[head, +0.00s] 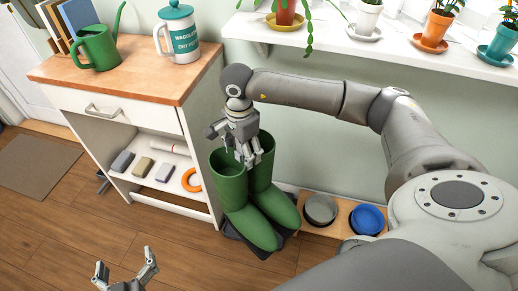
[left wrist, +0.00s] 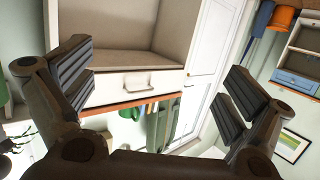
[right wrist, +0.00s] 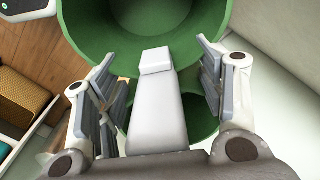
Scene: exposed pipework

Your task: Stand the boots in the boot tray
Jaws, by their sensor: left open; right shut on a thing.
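The pair of green boots (head: 242,195) stands upright side by side, with its feet over the dark boot tray (head: 232,231) on the floor. The boots hide most of the tray, so I cannot tell whether the soles rest on it. My right gripper (head: 240,158) is at the boot tops, shut on the boots. In the right wrist view, its fingers (right wrist: 162,105) flank a pale grey block (right wrist: 157,95), with the green boot openings (right wrist: 150,30) beyond. My left gripper (head: 126,272) is open and empty at the lower left; its spread fingers show in the left wrist view (left wrist: 155,95).
A white cabinet (head: 105,112) stands left of the boots, with a watering can (head: 98,48) and a canister (head: 176,38) on top. Two bowls (head: 320,209) (head: 367,219) sit in a wooden stand to the right. A shelf with potted plants (head: 400,45) is above. The front-left floor is clear.

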